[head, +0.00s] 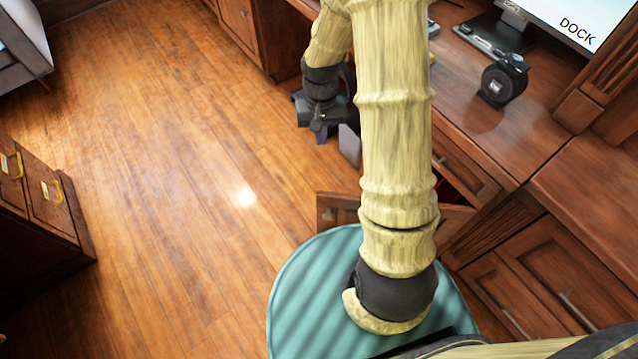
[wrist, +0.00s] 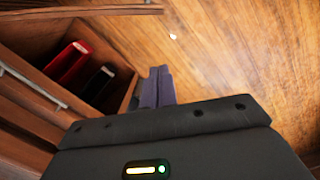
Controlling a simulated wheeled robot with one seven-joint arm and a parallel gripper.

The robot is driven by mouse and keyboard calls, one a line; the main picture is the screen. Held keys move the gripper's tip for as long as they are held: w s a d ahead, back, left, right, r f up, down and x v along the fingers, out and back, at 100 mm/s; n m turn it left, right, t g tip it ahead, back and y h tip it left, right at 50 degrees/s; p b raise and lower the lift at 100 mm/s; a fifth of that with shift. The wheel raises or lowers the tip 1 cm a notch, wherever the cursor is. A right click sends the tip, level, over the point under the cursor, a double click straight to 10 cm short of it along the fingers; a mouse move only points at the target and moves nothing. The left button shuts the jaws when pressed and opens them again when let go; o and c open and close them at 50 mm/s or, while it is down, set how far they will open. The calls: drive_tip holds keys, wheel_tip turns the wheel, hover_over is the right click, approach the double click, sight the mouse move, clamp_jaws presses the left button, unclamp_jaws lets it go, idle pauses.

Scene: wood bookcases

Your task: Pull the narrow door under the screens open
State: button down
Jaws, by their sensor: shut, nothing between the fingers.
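The narrow wooden door (head: 338,207) stands swung out from the desk front in the head view, partly hidden behind my arm. In the wrist view a wooden panel (wrist: 85,12), seemingly this door on edge, juts out along the top. Beside it is an open compartment holding a red book (wrist: 68,60) and a black one (wrist: 97,84). My gripper (head: 350,150) is shut and empty, out in front of the desk. Its grey-purple fingers (wrist: 158,75) show just right of the compartment's front edge; I cannot tell whether they touch it.
A desk (head: 500,135) carries a screen reading DOCK (head: 575,30) and a black tape dispenser (head: 503,80). Closed cabinet doors (head: 520,290) are at lower right. A drawer cabinet (head: 40,205) stands at left, a grey chair (head: 22,45) at upper left. The wooden floor (head: 190,150) between is clear.

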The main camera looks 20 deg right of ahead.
drive_tip(key=w+d+f+m+g+y+p, duration=0.1)
drive_tip(key=w+f+m+g+p, duration=0.1)
drive_tip(key=f, duration=0.9)
drive_tip(key=shift+w+d+f+m+g+y+p, duration=0.35)
drive_tip(key=shift+w+p, duration=0.3)
drive_tip(key=shift+p, duration=0.45)
drive_tip(key=shift+a, duration=0.1)
drive_tip(key=s+a+f, duration=0.3)
drive_tip(key=s+f, duration=0.4)
drive_tip(key=f, duration=0.2)
drive_tip(key=shift+a, duration=0.2)
